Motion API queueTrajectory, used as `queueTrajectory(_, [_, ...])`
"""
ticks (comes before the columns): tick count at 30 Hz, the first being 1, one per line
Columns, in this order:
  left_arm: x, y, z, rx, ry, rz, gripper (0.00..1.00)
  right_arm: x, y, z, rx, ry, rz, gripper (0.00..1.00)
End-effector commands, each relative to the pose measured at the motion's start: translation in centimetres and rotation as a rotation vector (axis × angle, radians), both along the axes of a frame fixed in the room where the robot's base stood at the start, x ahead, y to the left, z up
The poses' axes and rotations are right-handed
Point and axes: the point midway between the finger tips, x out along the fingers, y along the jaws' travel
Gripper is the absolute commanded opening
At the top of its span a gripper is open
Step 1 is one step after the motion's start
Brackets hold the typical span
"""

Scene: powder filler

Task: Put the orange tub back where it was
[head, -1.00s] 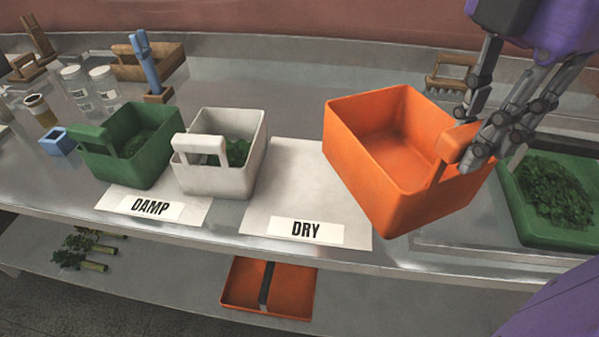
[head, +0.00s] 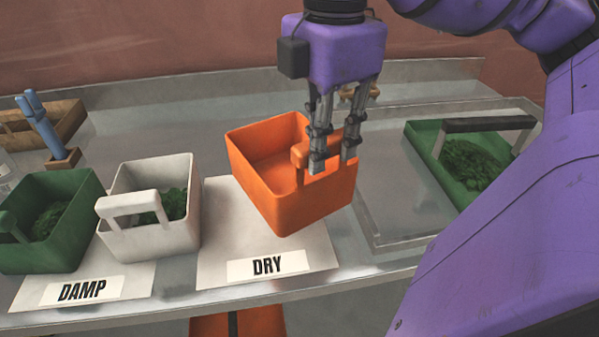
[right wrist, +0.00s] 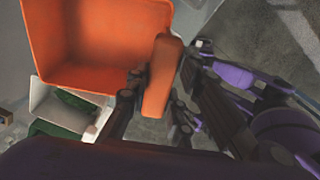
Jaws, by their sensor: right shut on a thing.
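The empty orange tub (head: 300,208) is over the DRY mat (head: 220,240), toward its right side, slightly turned. It hides part of the mat; I cannot tell whether its base touches it. My right gripper (head: 332,165) comes down from above and is shut on the tub's handle. In the right wrist view the orange tub (right wrist: 85,45) fills the upper left, with its handle (right wrist: 161,80) between the fingers. The DRY label (head: 267,266) shows uncovered in front of the tub. My left gripper is not in view.
The white tub (head: 180,232) with greens stands left of the DRY mat, beside a green tub (head: 70,250) near the DAMP label (head: 83,291). A green tray (head: 425,140) of leaves is at right. A blue tool on a wooden block (head: 64,159) stands behind.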

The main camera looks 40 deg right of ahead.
Motion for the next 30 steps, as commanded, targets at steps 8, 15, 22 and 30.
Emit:
queueTrajectory(8, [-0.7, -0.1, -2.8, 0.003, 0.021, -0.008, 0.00, 3.0, -0.3, -4.4, -0.001, 0.004, -0.001, 0.00])
queueTrajectory(15, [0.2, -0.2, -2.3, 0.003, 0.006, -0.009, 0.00, 3.8, -0.4, -4.9, 0.006, 0.000, 0.001, 0.00])
queueTrajectory(22, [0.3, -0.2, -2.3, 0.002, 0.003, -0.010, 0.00, 4.2, -0.3, -5.3, 0.005, -0.001, 0.002, 0.00])
queueTrajectory(30, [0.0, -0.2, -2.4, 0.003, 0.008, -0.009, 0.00, 4.4, -0.3, -7.9, 0.001, 0.006, 0.003, 0.00])
